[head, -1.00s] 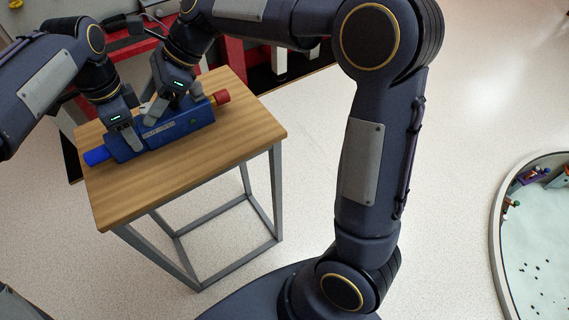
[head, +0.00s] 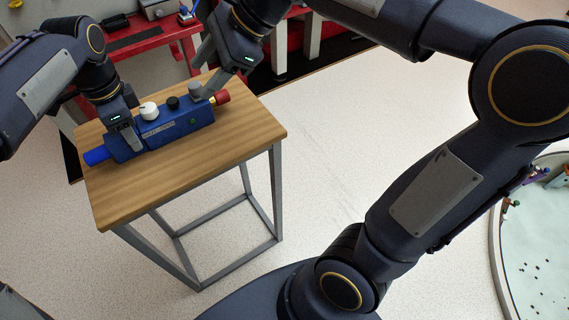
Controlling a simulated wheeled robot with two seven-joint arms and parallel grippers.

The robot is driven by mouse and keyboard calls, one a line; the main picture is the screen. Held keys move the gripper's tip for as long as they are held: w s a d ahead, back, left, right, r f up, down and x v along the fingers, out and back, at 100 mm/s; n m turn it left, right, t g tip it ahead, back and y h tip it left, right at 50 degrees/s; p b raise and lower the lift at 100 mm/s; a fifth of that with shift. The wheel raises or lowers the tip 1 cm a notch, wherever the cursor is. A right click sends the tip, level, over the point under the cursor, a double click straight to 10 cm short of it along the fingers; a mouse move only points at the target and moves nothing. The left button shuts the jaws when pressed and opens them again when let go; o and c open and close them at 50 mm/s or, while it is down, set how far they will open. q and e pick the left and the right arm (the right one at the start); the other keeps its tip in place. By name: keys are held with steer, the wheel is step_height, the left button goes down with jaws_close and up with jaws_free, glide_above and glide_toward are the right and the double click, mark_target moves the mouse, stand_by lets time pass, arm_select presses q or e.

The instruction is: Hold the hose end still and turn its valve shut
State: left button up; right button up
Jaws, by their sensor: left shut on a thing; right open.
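A long blue block (head: 180,128) lies on a small wooden-topped table (head: 210,150). A blue plug-like end (head: 96,156) sticks out at its left, and a red cap (head: 222,97) with a brass collar at its right. On top are a white knob (head: 149,110) and a smaller black knob (head: 173,102). My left gripper (head: 133,143) is shut on the block near its left end. My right gripper (head: 195,81) is open above the block's right end, by a grey rounded piece there; whether it touches is unclear. Which part is the valve is not clear.
A red bench (head: 130,42) with equipment stands behind the table. A round, pale-floored pit or tray (head: 535,240) with small figures lies at the far right.

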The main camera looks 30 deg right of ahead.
steer(key=s+d+f+n+h, duration=0.1)
steer(key=s+d+f+n, duration=0.1)
steer(key=s+f+n, duration=0.4)
steer(key=s+d+f+n+t+h, duration=0.1)
steer(key=s+d+f+n+h, duration=0.1)
steer(key=s+f+n, duration=0.4)
steer(key=shift+s+d+f+n, duration=0.2)
steer(key=shift+s+d+n, duration=0.5)
steer(key=shift+s+n, duration=1.55)
steer(key=shift+s+m, duration=0.55)
steer(key=w+a+r+m+g+y, duration=0.2)
steer(key=w+r+m, duration=0.65)
steer(key=w, duration=0.35)
steer(key=m+g+y, duration=0.2)
steer(key=m, duration=0.5)
glide_toward(148, 107)
steer(key=x, duration=0.8)
steer(key=shift+a+f, duration=0.25)
